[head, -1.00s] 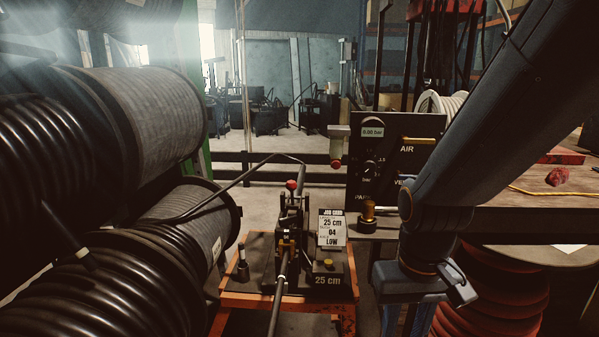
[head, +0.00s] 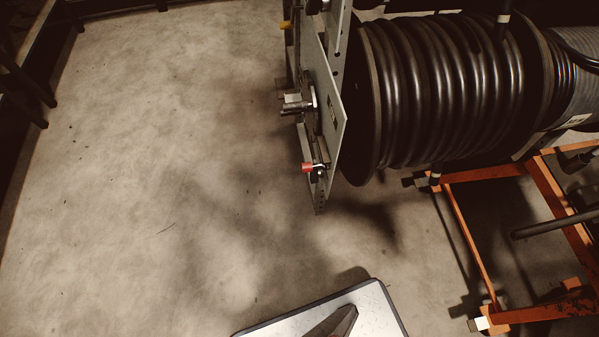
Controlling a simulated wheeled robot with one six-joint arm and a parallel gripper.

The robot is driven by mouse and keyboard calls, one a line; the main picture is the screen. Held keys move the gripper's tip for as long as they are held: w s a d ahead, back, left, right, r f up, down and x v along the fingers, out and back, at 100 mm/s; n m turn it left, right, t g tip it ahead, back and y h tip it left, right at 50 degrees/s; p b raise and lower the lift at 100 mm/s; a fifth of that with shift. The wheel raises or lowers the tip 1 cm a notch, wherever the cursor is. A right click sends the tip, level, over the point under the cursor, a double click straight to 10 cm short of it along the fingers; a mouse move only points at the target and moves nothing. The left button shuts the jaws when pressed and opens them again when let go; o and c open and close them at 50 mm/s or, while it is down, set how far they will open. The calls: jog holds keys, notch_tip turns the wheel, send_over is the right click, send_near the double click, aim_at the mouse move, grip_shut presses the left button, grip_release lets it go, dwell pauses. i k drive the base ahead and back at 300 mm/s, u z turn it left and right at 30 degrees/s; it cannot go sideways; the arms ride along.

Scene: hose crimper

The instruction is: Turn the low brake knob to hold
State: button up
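A grey upright plate (head: 326,95) stands at the end of the lower black hose reel, seen nearly edge-on in the head view. A metal knob or handle (head: 298,103) sticks out to the left from the plate's middle. A small red-tipped part (head: 309,168) sits lower on the plate. A yellow-tipped part (head: 286,25) shows near the top. I cannot tell which of these is the low brake knob, and no hold mark is readable.
The reel with ribbed black hose (head: 450,95) fills the upper right. An orange cart frame (head: 470,245) stands at the right. The concrete floor (head: 150,190) left of the plate is clear. A dark rail runs along the upper left edge.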

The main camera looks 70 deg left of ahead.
aim_at(317, 173)
jog(key=u, duration=0.6)
jog(key=k, duration=0.8)
jog(key=u, duration=1.45)
